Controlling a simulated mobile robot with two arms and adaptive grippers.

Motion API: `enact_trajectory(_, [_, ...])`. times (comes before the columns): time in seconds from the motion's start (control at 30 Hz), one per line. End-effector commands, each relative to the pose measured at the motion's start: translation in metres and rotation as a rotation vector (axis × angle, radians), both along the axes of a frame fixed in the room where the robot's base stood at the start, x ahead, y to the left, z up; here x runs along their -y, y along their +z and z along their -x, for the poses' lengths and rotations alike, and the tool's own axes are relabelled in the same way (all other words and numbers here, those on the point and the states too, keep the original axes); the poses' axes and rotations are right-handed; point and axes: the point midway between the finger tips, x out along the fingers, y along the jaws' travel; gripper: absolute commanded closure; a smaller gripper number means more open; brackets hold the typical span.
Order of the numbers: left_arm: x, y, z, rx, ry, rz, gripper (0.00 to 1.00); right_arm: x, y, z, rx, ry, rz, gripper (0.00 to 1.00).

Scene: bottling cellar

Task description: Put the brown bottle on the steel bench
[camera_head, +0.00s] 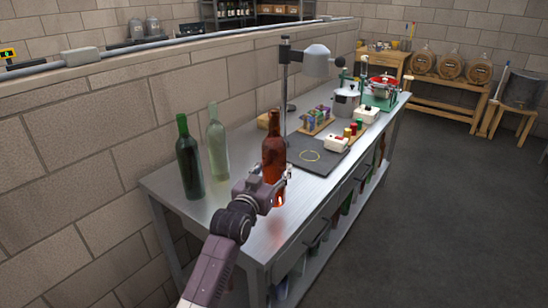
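The brown bottle (274,153) is upright over the front part of the steel bench (176,193). My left gripper (277,184) is around its lower body, with a finger showing at the bottle's right side, and looks shut on it. The gripper hides part of the bottle. The bottle's base shows just below the gripper, with a reddish reflection on the bench top beneath. I cannot tell whether the base touches the bench or hangs slightly above it. My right gripper is not in view.
A dark green bottle (189,160) and a clear pale bottle (217,145) stand left of the brown one. Behind it are a dark mat (325,152), a lamp-like stand (285,80), a rack of small bottles (316,121) and a white box (335,144). The bench's near end is bare.

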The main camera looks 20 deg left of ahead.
Motion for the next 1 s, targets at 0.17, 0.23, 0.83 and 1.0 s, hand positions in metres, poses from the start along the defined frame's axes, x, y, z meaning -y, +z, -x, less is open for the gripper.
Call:
enact_trajectory(0.17, [0.0,-0.008,0.0,0.013,0.0,0.001,1.0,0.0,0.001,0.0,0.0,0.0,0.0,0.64])
enact_trajectory(0.23, [0.0,-0.018,0.0,0.012,0.0,0.001,1.0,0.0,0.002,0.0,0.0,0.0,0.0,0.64])
enact_trajectory(0.83, [0.0,-0.047,0.0,0.001,0.0,-0.001,0.5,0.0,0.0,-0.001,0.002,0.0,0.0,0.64])
enact_trajectory(1.0, [0.0,-0.046,0.0,0.001,0.0,-0.001,0.33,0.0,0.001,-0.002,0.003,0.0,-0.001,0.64])
